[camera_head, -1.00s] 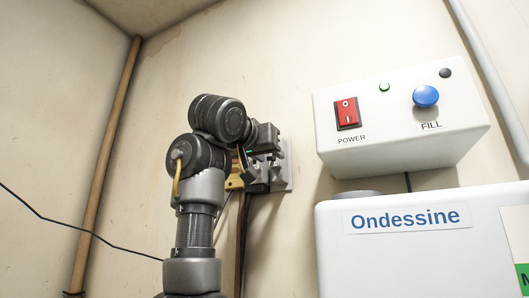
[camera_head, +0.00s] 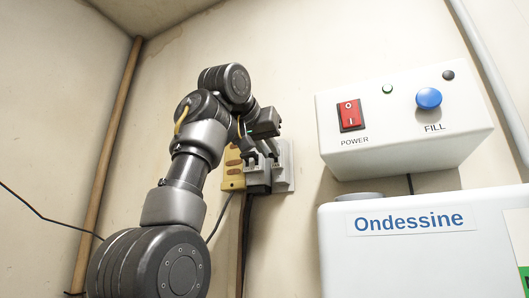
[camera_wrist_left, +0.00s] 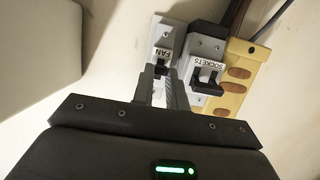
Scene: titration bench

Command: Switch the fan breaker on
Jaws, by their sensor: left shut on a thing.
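The fan breaker (camera_head: 286,168) is a light grey unit on the wall, at the right end of a row. Its FAN label shows upside down in the left wrist view (camera_wrist_left: 164,38). My left gripper (camera_head: 270,148) reaches it from above in the head view. In the wrist view its fingers (camera_wrist_left: 160,80) are shut on the breaker's small dark lever, which they mostly hide. I cannot tell the lever's position. My right gripper is not in view.
The SOCKETS breaker (camera_wrist_left: 208,50), with a black lever, sits close beside the fan breaker. Beyond it is a yellow strip (camera_head: 232,164) with brown ovals. A white box (camera_head: 400,125) with a red POWER switch and blue FILL button hangs to the right, above the Ondessine unit (camera_head: 420,255).

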